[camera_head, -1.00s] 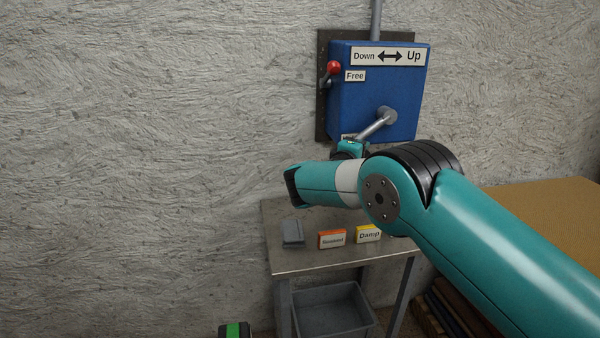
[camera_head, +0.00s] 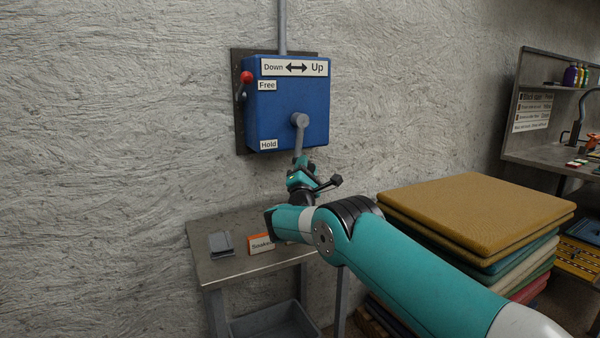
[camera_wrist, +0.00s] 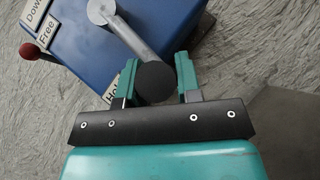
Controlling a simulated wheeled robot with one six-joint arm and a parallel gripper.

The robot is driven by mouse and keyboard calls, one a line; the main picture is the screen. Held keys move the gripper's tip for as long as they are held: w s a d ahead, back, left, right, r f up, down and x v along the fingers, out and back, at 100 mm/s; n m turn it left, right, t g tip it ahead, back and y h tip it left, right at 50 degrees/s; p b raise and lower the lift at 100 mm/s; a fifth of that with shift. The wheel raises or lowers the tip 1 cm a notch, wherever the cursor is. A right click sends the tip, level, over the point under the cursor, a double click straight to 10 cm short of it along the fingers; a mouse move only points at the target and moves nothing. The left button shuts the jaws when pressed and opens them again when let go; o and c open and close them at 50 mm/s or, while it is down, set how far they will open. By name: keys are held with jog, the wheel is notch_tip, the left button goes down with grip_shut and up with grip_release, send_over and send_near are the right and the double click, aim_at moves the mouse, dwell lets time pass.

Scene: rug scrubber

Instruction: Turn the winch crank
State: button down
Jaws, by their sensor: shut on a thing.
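The blue winch box (camera_head: 288,108) is mounted on the wall, with a "Down/Up" label on top. Its grey crank arm (camera_head: 299,138) hangs almost straight down from the hub, tilted slightly left. In the wrist view the crank (camera_wrist: 125,35) runs from its hub to a dark round handle (camera_wrist: 155,82). My gripper (camera_wrist: 157,80) is shut on this handle, one teal finger on each side. In the head view my gripper (camera_head: 300,172) is at the crank's lower end, and the handle is hidden. The red-knobbed lever (camera_head: 246,78) is up beside the "Free" label; "Hold" is lower down.
A metal table (camera_head: 215,268) below the winch holds a grey item (camera_head: 221,244) and an orange "Soaked" sign (camera_head: 261,244). A grey bin (camera_head: 268,322) is underneath. Stacked rugs (camera_head: 475,215) stand to the right, with a workbench (camera_head: 560,155) beyond.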

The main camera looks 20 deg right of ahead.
jog(key=shift+w+d+n+t+y, duration=0.15)
jog(key=shift+d+n+t+y, duration=0.35)
jog(key=shift+d+n, duration=0.3)
jog(key=shift+a, duration=0.1)
jog(key=c, duration=0.8)
grip_release()
jog(key=shift+w, duration=0.1)
jog(key=shift+f, duration=0.1)
jog(key=b+v, duration=1.7)
jog(key=b, duration=0.7)
jog(key=shift+b, duration=0.4)
